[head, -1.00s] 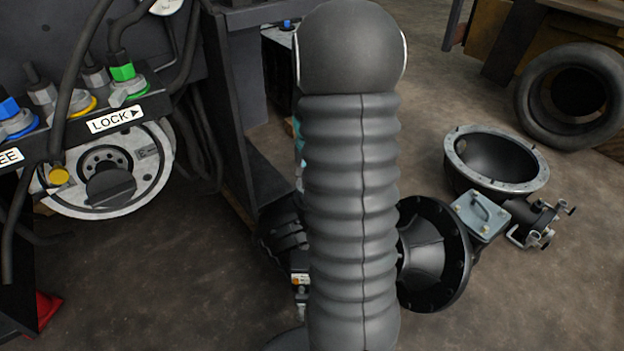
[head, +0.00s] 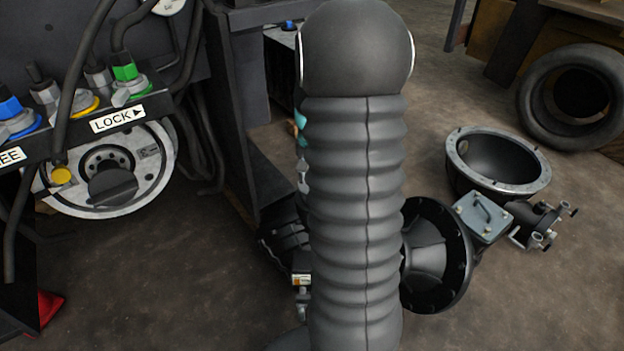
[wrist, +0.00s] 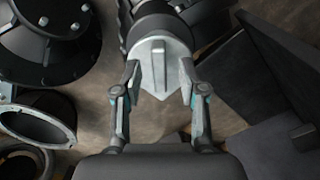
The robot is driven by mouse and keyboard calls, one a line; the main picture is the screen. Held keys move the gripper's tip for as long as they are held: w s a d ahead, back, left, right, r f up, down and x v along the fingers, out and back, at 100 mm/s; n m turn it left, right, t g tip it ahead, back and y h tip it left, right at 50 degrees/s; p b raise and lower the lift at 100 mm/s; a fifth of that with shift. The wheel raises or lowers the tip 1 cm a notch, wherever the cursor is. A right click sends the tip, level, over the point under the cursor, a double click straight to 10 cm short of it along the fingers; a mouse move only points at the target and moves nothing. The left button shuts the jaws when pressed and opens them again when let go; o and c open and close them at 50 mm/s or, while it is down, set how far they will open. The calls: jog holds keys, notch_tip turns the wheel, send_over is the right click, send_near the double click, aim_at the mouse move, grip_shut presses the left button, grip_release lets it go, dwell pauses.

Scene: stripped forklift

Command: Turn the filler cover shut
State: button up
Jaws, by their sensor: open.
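A light grey metal piece with a raised middle rib and a pointed lower end (wrist: 165,68), apparently the filler cover, sits against a dark round part (wrist: 165,25) at the top middle of the wrist view. My gripper (wrist: 162,75) is open, with one finger on each side of the grey piece. I cannot tell whether either finger touches it. In the head view my ribbed dark arm hides most of the gripper and the cover; only small teal and grey bits show at the arm's left edge.
A dark flanged housing (head: 435,255), a round open bell housing (head: 497,160) and a tyre (head: 578,97) lie on the right. A panel with a LOCK label (head: 118,119) and a pale wheel (head: 140,165) stand left. Bare floor (head: 170,270) lies between.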

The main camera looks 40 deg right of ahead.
notch_tip(320, 180, up, 10)
jog(key=shift+r, duration=0.15)
dwell(0.7)
jog(key=s+a+r+n+t+p, duration=0.1)
jog(key=s+a+r+n, duration=0.3)
jog(key=s+a, duration=0.5)
jog(key=s+a+r+n+t+p, duration=0.1)
jog(key=s+a+r+n+t, duration=0.3)
jog(key=s+a, duration=0.5)
jog(key=a+r+n, duration=0.1)
jog(key=a, duration=0.5)
jog(key=shift+s+t+p, duration=0.3)
jog(key=shift+s+p, duration=0.05)
